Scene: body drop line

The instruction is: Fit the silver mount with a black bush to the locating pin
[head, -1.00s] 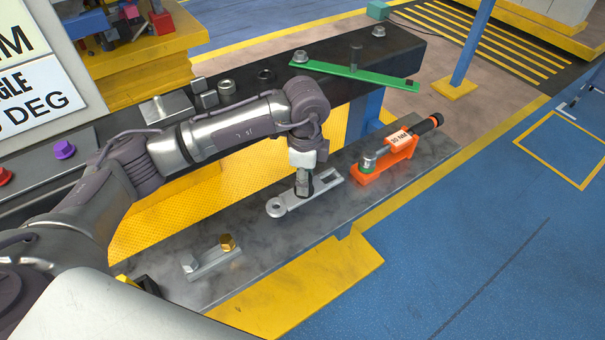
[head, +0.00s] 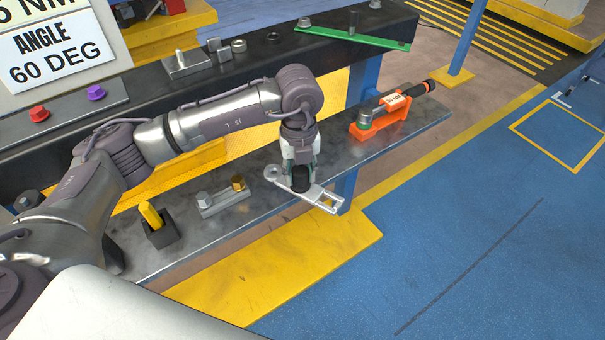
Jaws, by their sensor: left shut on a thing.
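My left gripper (head: 300,172) points down and is shut on the silver mount (head: 327,198) at its middle, by the black bush (head: 300,185). The mount has a ring at its left end and a forked right end. It appears held above the front of the grey shelf, with its fork past the shelf edge. The fingers hide part of the bush. An upright grey pin (head: 352,22) shows at the green bar on the black beam; another short pin (head: 180,58) stands on a small plate. I cannot tell which is the locating pin. My right gripper is not in view.
An orange holder (head: 378,130) with a torque wrench (head: 408,92) stands on the shelf at right. A small silver plate with bolts (head: 222,200) and a black holder with a yellow item (head: 160,233) are left of the mount. The green bar (head: 385,41) lies across the beam.

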